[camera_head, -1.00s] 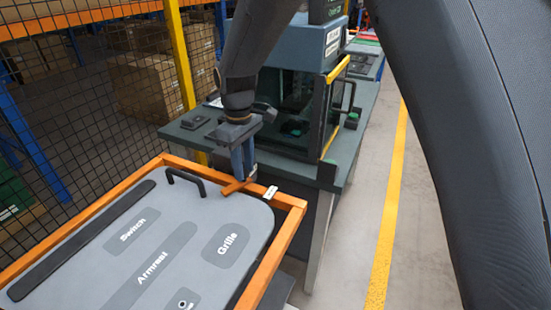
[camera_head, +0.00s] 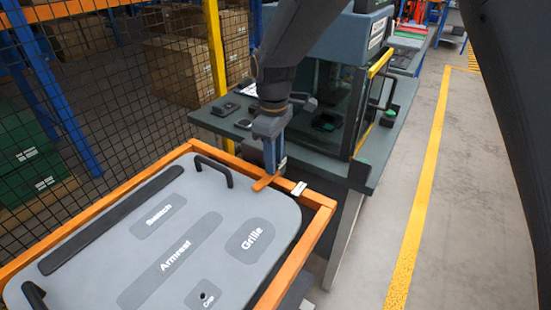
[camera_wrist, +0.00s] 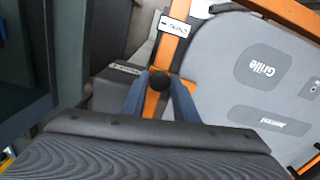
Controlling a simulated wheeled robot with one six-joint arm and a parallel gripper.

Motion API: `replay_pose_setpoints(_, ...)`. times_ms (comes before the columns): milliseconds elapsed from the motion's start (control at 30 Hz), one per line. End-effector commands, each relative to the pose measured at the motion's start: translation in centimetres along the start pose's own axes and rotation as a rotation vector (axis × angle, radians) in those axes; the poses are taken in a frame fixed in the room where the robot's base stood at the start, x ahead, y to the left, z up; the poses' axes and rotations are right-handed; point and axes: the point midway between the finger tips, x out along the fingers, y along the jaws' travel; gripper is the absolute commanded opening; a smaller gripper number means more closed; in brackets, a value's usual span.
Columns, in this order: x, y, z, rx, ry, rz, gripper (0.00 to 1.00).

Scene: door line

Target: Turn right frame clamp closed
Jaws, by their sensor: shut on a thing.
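The orange clamp lever (camera_head: 264,184) sits at the far rail of the orange frame (camera_head: 322,203), beside a small white label (camera_head: 298,188). In the head view its tip reaches over the edge of the grey door panel (camera_head: 215,225). My gripper (camera_head: 271,170) comes down from above onto the lever. In the wrist view my gripper's blue fingers (camera_wrist: 159,95) are on either side of the lever's black knob (camera_wrist: 159,80), shut on it. The orange lever (camera_wrist: 152,104) runs down between the fingers. The white label (camera_wrist: 175,27) shows above it, its text hard to read.
A black handle (camera_head: 215,168) stands up from the panel just left of my gripper. A bench (camera_head: 365,178) with a dark machine (camera_head: 335,95) stands behind the frame. A mesh fence (camera_head: 110,120) is on the left. The floor to the right, with a yellow line (camera_head: 420,190), is clear.

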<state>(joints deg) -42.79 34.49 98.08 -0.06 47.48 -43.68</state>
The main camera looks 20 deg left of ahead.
Motion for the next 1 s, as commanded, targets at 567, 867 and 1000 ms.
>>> replay_pose_setpoints(567, -1.2, 0.2, -0.1, 0.003, 0.005, 0.004, 0.46)
replay_pose_setpoints(867, -5.9, 0.1, -0.1, 0.003, 0.005, 0.003, 0.46)
replay_pose_setpoints(1000, -7.3, 0.1, -0.1, 0.003, 0.004, 0.003, 0.46)
